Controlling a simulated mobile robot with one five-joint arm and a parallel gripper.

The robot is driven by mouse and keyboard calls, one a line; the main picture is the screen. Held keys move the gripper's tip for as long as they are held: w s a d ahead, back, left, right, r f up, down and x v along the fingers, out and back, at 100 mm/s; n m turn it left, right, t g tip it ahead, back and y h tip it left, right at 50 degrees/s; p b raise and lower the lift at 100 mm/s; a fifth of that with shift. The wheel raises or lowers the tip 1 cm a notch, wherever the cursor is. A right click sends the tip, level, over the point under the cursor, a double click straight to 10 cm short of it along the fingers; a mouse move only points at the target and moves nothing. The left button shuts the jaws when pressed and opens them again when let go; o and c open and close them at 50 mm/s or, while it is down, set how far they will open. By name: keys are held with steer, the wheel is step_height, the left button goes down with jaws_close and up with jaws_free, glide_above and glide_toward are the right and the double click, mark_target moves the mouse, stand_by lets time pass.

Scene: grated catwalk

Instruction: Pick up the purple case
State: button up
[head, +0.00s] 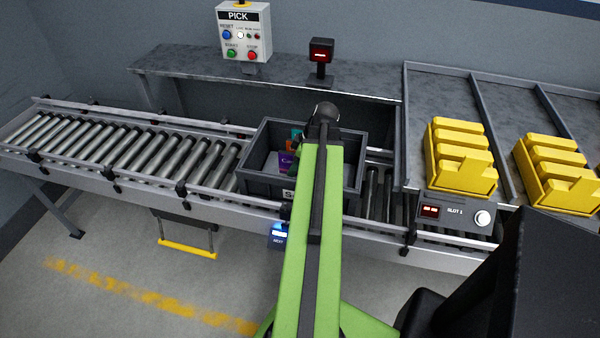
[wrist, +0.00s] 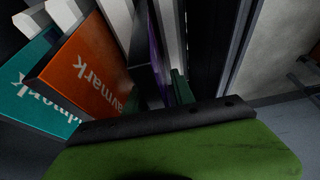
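The purple case (head: 287,164) lies inside a dark grey tote (head: 262,184), left of my arm in the head view; my arm covers part of the tote. In the wrist view a thin purple edge (wrist: 158,62) shows beyond the orange case (wrist: 92,70), likely the same case seen edge-on. A teal case (wrist: 32,92) stands left of the orange one. My gripper (head: 324,116) is over the tote; its fingers are hidden in the head view.
The tote sits on a roller conveyor (head: 130,150) with side rails. A shelf (head: 220,68) behind carries a PICK button box (head: 243,33) and a scanner (head: 321,60). Yellow bins (head: 460,158) and a SLOT 1 display (head: 455,211) stand to the right.

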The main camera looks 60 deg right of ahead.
jaws_close()
